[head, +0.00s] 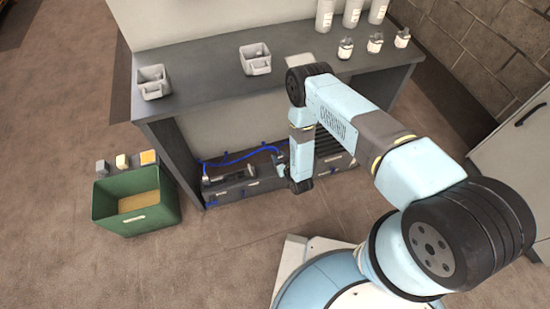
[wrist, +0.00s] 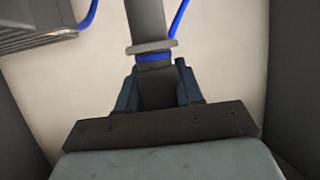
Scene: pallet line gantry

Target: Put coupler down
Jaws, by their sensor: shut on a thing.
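My gripper (wrist: 157,84) is shut on the coupler (wrist: 152,48) in the wrist view. The coupler is a dark grey stem with a flat flange and a blue band just ahead of the jaws. The jaws hide its near end. In the head view my gripper (head: 281,163) is low in front of the bench opening, and the coupler is too small to make out. A blue hose (head: 240,158) runs from the left towards my gripper. Blue hose also shows on both sides of the stem in the wrist view (wrist: 179,18).
A dark low unit (head: 232,190) stands under the grey bench (head: 205,82). A finned grey block (wrist: 38,28) shows at upper left in the wrist view. Grey bins (head: 153,83), bottles and jars stand on the bench. A green crate (head: 138,224) is on the floor at left.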

